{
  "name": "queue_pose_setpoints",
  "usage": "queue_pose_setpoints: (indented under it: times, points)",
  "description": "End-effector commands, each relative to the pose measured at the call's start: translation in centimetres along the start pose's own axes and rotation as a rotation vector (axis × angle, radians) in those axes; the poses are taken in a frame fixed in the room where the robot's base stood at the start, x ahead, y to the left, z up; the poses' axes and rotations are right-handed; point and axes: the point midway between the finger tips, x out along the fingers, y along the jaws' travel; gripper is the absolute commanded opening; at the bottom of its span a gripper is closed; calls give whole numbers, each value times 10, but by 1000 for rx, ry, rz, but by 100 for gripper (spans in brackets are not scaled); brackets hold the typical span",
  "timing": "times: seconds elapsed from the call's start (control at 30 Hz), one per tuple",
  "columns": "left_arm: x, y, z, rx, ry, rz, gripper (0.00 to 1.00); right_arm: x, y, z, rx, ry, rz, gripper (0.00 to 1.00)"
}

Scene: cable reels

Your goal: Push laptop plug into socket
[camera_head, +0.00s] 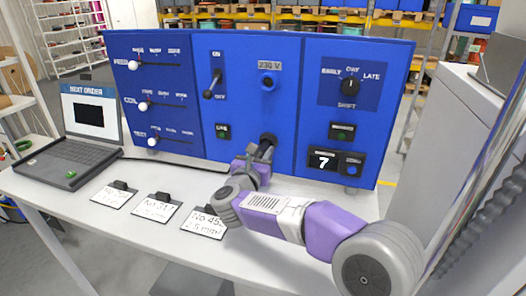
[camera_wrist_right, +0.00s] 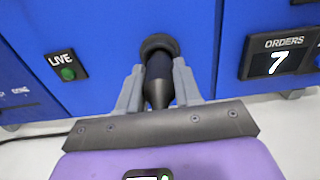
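The laptop (camera_head: 75,140) stands open at the left end of the table, its screen reading "NEXT ORDER". A black cable (camera_head: 165,160) runs from it along the table toward my right gripper. My left gripper is not in view.
The blue panel (camera_head: 220,50) carries sliders, a lever (camera_head: 213,84), a shift knob (camera_head: 350,87) and an orders display (camera_head: 323,161) reading 7. The LIVE lamp (camera_wrist_right: 68,73) is dark green. Several labelled cards (camera_head: 157,207) lie on the white table. A grey cabinet (camera_head: 455,130) stands at right.

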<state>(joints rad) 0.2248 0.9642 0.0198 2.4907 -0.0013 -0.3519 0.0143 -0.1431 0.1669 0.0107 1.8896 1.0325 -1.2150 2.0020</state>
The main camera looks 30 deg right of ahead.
Motion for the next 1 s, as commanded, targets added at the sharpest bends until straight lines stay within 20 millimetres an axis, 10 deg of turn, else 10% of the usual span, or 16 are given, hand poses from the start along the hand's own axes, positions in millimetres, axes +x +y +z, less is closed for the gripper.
queue_pose_setpoints:
  times: [0.13,0.17,0.37,1.0]
  points:
    - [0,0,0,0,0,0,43,0,0,0,0,0,0,0]
    - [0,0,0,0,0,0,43,0,0,0,1,-1,0,32]
    - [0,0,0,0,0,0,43,0,0,0,1,0,0,1]
    - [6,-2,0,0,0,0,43,-10,1,-1,2,1,1,0]
